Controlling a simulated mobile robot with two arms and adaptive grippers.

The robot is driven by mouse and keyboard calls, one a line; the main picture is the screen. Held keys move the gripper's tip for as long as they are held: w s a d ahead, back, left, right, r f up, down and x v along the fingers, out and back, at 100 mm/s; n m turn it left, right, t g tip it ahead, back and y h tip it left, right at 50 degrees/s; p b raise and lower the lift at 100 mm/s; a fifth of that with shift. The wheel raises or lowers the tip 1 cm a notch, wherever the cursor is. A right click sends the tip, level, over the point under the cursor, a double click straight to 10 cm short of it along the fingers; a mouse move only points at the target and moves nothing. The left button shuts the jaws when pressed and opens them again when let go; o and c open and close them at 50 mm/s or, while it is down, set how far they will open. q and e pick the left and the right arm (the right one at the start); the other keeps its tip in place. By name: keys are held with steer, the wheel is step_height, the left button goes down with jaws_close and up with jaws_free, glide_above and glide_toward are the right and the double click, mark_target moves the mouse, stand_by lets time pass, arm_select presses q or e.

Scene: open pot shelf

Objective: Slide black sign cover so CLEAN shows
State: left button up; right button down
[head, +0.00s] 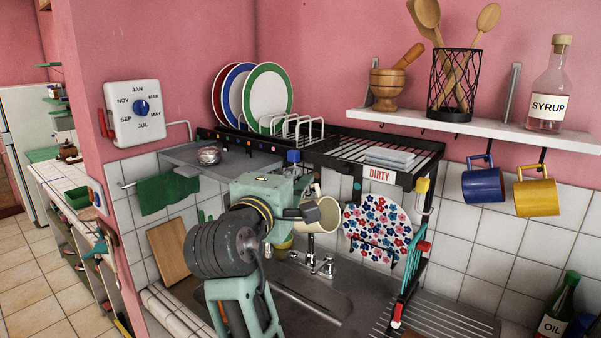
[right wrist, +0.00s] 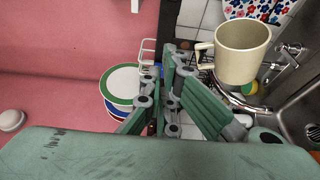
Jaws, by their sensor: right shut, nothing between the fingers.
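The sign (head: 381,175) hangs on the front edge of the black dish rack and reads DIRTY in red on white. A black part (head: 404,181) lies against the right side of the white face; CLEAN is not visible. My right gripper (head: 290,195) is left of the sign, in front of the rack and apart from the sign. It is shut and empty. Its green fingers (right wrist: 174,62) also show in the right wrist view, where the sign cannot be made out. My left gripper is not in view.
A beige mug (head: 329,214) hangs just right of my gripper, also seen in the right wrist view (right wrist: 242,54). A flowered plate (head: 378,229) stands below the sign. A yellow-ended hook (head: 422,187) is right of it. Plates (head: 267,91) stand on the rack.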

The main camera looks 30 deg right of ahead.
mark_target(347, 170)
steer(key=p+x, duration=0.1)
steer(key=x, duration=0.3)
steer(key=p+x, duration=0.2)
steer(key=x, duration=0.1)
steer(key=shift+w+d+r, duration=0.1)
steer(key=shift+d+r, duration=0.1)
steer(key=shift+d, duration=0.2)
steer(key=shift+w+d+p, duration=0.15)
steer(key=shift+d+p, duration=0.2)
steer(key=shift+d, duration=0.1)
steer(key=s, duration=0.1)
steer(key=s+p, duration=0.1)
steer(key=s, duration=0.1)
steer(key=shift+d+f, duration=0.15)
steer(key=shift+d, duration=0.25)
steer(key=shift+s+d, duration=0.1)
steer(key=shift+s, duration=0.25)
steer(key=shift+w+f, duration=0.15)
steer(key=shift+w, duration=0.05)
